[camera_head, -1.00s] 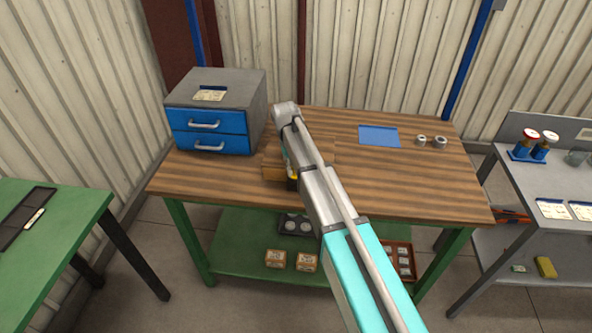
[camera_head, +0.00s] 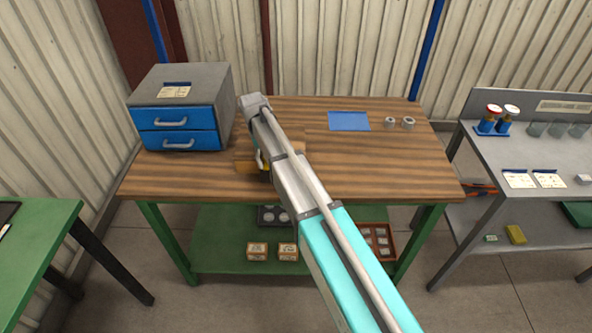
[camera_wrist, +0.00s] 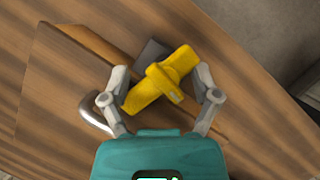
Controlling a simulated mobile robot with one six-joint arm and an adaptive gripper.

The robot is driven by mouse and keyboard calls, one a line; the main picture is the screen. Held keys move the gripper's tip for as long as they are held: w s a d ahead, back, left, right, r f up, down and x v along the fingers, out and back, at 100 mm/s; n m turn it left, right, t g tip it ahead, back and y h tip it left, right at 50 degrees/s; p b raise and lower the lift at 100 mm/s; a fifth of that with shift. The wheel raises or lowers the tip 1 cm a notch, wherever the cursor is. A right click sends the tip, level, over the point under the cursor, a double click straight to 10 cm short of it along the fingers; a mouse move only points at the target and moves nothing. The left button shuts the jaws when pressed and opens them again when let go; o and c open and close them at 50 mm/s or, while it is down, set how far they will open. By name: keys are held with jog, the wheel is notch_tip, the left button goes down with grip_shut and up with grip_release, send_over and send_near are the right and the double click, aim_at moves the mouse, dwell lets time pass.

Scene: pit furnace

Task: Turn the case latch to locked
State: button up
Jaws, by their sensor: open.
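The case is a low brown wooden box (camera_wrist: 62,85) on the workbench, with a curved metal handle (camera_wrist: 97,118) at its side.
A grey cabinet with blue drawers (camera_head: 183,117) stands left of the case on the wooden workbench (camera_head: 400,170). A blue mat (camera_head: 348,121) and two metal rings (camera_head: 399,122) lie to the right. The bench's front right is clear. A grey side table (camera_head: 540,155) stands at right.

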jog(key=shift+m, duration=0.4)
jog(key=m+y, duration=0.1)
jog(key=m, duration=0.1)
jog(key=shift+m+g, duration=0.4)
jog(key=m+y, duration=0.2)
jog(key=m, duration=0.2)
jog(key=shift+s+d, duration=0.1)
jog(key=shift+s, duration=0.05)
jog(key=m+y, duration=0.1)
jog(key=m, duration=0.4)
jog(key=shift+s+y, duration=0.15)
jog(key=shift+y, duration=0.25)
jog(key=m+t+y, duration=0.1)
jog(key=m, duration=0.3)
jog(key=shift+r+p, duration=0.55)
jog(key=p+v, duration=1.2)
jog(key=v, duration=0.1)
jog(key=s+d+f+n+t+h+b, duration=0.1)
jog(key=s+d+f+n+b, duration=0.3)
jog(key=s+d, duration=0.6)
jog(key=s+d+f+n+t+h+b, duration=0.1)
jog(key=s+d+f+n+b, duration=0.3)
jog(key=s+d+f+b, duration=0.5)
jog(key=shift+s+d+f+n+t+h, duration=0.4)
jog(key=shift+s+d+f+t, duration=0.3)
jog(key=shift+d, duration=0.95)
